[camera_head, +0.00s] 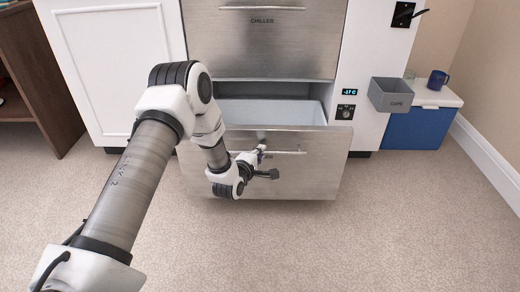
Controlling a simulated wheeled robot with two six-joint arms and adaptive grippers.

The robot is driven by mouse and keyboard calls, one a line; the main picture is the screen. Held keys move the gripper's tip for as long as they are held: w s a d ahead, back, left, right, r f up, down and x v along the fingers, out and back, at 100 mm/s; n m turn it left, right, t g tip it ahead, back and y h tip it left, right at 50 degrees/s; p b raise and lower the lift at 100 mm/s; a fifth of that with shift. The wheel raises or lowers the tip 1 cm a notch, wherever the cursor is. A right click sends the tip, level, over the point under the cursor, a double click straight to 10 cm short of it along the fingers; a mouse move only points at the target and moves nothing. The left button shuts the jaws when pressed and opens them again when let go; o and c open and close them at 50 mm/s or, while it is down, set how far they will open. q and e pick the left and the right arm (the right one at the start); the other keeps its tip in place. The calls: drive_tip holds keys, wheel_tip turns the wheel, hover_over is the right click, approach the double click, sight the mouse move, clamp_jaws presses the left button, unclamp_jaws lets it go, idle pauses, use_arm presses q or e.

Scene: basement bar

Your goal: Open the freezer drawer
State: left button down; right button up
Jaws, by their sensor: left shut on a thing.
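The freezer drawer (310,178) is the lower steel drawer of the cabinet. It is pulled out part way, and its pale, empty-looking inside (270,112) shows above the front. My left gripper (262,158) is at the drawer's horizontal bar handle (292,152), near the middle of the front, and is shut on it. My wrist covers the left part of the handle. The closed drawer above, marked CHILLER (262,45), has its own bar handle. My right gripper is not in view.
A small display (349,92) and a dial (345,112) sit right of the drawers. A grey bin (390,95) hangs beside a blue cooler (415,128) with a dark mug (438,79) on it. A brown shelf (38,75) stands at left. Carpet in front is clear.

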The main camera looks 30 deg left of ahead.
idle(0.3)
use_arm(q)
drive_tip(key=c, duration=1.2)
unclamp_jaws()
drive_tip(key=v, duration=1.2)
drive_tip(key=shift+d, duration=0.1)
